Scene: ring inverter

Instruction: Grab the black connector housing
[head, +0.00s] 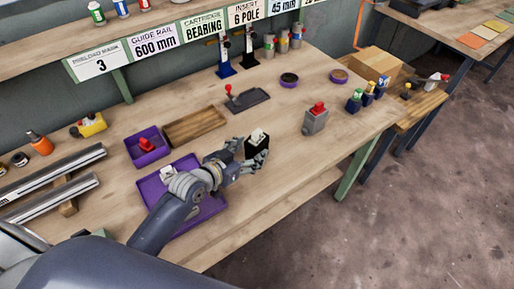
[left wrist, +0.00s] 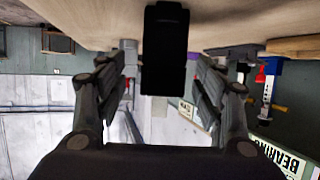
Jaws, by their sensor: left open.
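The black connector housing (head: 254,149) stands upright on the wooden workbench, with a pale part on its top. My left gripper (head: 258,158) is at the housing, with its fingers around it. In the left wrist view, the housing (left wrist: 165,50) is a dark block between the two open fingers of my left gripper (left wrist: 164,90). Gaps show on both sides of it there, so the fingers look apart from it. The lower part of the housing is partly hidden by the gripper in the head view. My right gripper is not in view.
A purple tray (head: 211,208) lies under my left arm, with a smaller purple bin (head: 148,158) and wooden tray (head: 196,126) behind. The bench's front edge is near.

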